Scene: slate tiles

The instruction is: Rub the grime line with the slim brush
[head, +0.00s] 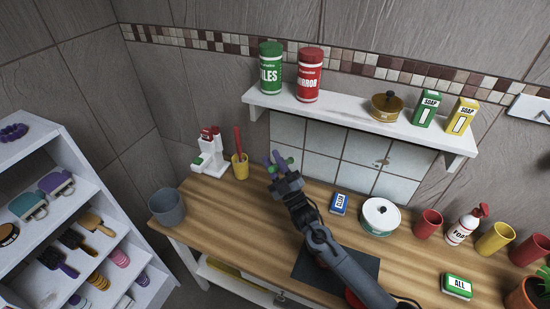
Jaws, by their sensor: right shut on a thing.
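My right gripper (281,173) is shut on a small purple and green thing (277,158), which looks like the slim brush. Its purple ends stick up past the fingers, and the rest is hidden by the gripper. It is held at the lower left of the pale tile panel (348,151) on the wall; I cannot tell whether it touches the tiles. Dark lines run between the panel's tiles, and a brown mark (381,162) shows at the right. I cannot tell which is the grime line. My left gripper is not in view.
A white shelf (345,119) with tins and soap boxes overhangs the panel.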

